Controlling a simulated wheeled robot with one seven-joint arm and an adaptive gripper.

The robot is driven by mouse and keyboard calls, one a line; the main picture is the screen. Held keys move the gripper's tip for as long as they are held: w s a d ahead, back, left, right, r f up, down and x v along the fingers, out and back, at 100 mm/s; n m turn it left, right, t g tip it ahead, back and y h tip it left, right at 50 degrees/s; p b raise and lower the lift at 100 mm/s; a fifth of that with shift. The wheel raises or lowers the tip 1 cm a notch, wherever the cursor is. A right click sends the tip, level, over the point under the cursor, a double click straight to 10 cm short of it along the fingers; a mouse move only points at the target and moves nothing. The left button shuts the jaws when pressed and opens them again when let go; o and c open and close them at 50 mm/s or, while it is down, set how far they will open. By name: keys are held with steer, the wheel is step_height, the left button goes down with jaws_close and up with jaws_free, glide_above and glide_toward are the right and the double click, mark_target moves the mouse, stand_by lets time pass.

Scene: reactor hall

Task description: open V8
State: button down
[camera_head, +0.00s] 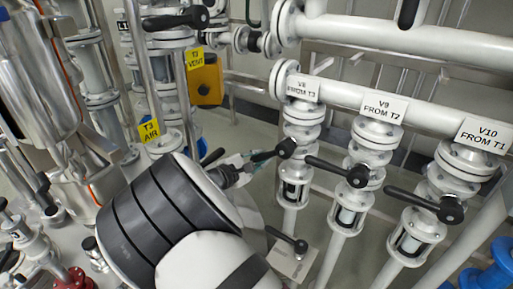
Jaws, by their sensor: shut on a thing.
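The V8 valve (299,134) sits on a vertical white pipe under a label plate (301,87) reading "V8 FROM T3". Its black lever handle (276,152) points left from the valve and slopes slightly down. My gripper (253,158) reaches in from the left and is shut on the free end of this lever. My large grey and black arm (165,215) fills the lower left middle and hides part of the gripper's base.
To the right, V9 (373,140) and V10 (460,165) have similar black levers pointing left. Another black lever (287,238) lies below V8. A yellow box (207,82) and tags for T3 stand behind at left.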

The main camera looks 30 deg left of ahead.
steer(key=d+f+n+t+h+p, duration=0.1)
steer(key=d+f+n+p, duration=0.3)
steer(key=d+n, duration=0.4)
steer(key=shift+s+f+n+h, duration=0.2)
steer(key=shift+s+n+h, duration=0.3)
steer(key=shift+n, duration=0.3)
steer(key=c, duration=1.5)
jaws_free()
steer(key=shift+c, duration=0.2)
steer(key=shift+o, duration=0.4)
steer(key=shift+w+r, duration=0.1)
steer(key=shift+r, duration=0.05)
